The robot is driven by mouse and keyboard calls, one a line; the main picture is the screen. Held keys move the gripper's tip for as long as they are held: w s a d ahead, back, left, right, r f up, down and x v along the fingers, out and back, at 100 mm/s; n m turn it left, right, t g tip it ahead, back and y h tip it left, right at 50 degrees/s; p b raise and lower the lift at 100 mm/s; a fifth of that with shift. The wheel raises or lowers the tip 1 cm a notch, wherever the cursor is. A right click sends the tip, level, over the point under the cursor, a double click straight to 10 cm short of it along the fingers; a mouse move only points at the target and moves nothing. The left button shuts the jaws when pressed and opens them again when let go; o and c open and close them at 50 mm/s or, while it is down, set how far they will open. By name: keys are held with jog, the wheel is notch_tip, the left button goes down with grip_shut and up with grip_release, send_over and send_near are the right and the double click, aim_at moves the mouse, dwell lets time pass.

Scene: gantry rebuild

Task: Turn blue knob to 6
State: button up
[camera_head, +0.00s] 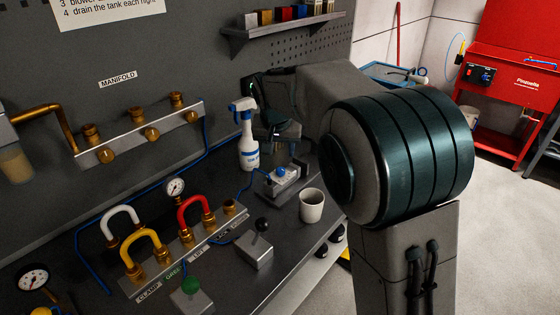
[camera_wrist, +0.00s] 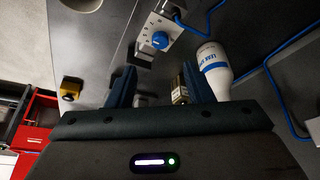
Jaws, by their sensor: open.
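The blue knob (camera_head: 280,171) sits on a small pale box on the bench, right of the spray bottle. In the wrist view the blue knob (camera_wrist: 160,40) stands on a light plate with small dark marks that I cannot read. My gripper (camera_head: 274,138) is above and behind the knob in the head view, partly hidden by my arm. In the wrist view my gripper (camera_wrist: 158,82) shows two dark fingers spread apart with nothing held between them. The knob lies beyond the fingertips, apart from them.
A spray bottle (camera_head: 248,145) stands close beside my gripper; it also shows in the wrist view (camera_wrist: 214,72). A white cup (camera_head: 312,206) and a black-knobbed lever box (camera_head: 257,247) stand nearer on the bench. A blue hose (camera_wrist: 285,45) runs past the bottle.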

jog(key=shift+v, duration=2)
jog(key=s+d+f+g, duration=0.1)
jog(key=s+d, duration=1.1)
jog(key=d, duration=0.1)
jog(key=s+d+f, duration=0.2)
jog(key=s+f, duration=0.1)
jog(key=s, duration=0.5)
jog(key=s+d+f, duration=0.3)
jog(key=s+f, duration=0.1)
jog(key=s, duration=0.4)
jog(key=shift+s+d+n+g, duration=0.25)
jog(key=shift+n+g, duration=0.05)
jog(key=shift+n, duration=0.1)
